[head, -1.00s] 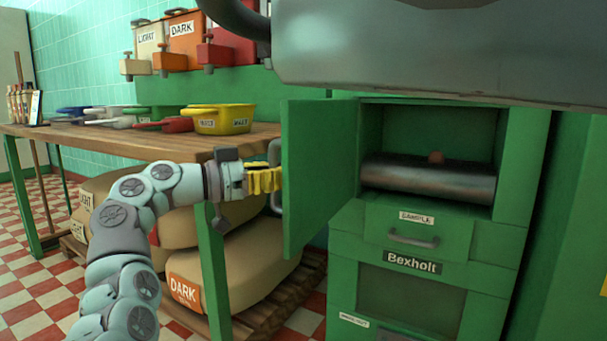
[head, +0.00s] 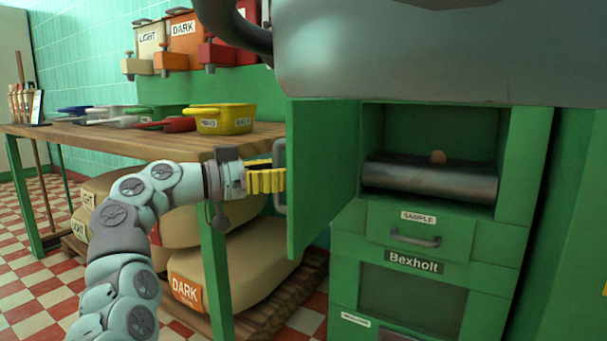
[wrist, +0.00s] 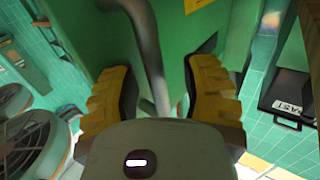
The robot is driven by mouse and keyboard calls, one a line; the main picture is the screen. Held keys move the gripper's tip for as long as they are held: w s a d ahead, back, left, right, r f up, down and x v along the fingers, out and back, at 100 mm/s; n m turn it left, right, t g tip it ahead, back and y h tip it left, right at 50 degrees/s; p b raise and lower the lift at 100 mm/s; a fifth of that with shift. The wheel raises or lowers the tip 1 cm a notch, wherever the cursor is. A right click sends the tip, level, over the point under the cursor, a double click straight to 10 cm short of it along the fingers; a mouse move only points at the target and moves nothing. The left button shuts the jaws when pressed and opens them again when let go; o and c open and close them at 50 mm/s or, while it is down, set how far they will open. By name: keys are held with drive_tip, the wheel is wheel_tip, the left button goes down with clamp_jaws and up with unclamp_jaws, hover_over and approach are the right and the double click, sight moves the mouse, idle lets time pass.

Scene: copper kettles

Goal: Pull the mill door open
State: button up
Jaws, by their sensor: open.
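The green mill door (head: 323,170) stands swung wide open to the left of the mill's upper compartment in the head view. Inside that compartment lies a dark metal roller (head: 430,178). The door's grey bar handle (head: 279,178) is on its left face. My gripper (head: 272,180), with yellow fingers, is at the handle. In the wrist view the handle (wrist: 148,60) runs between the two spread fingers of my gripper (wrist: 160,95). The fingers are open, with visible gaps beside the bar.
A wooden table (head: 150,143) with several coloured scoops and a yellow pan (head: 225,118) stands left of the door. Sacks (head: 240,265) lie on a pallet under it. A large grey metal body (head: 430,55) hangs across the upper right. Checkered floor shows at the left.

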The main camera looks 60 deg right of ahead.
drive_tip(key=v, duration=1.2)
drive_tip(key=shift+o, duration=0.2)
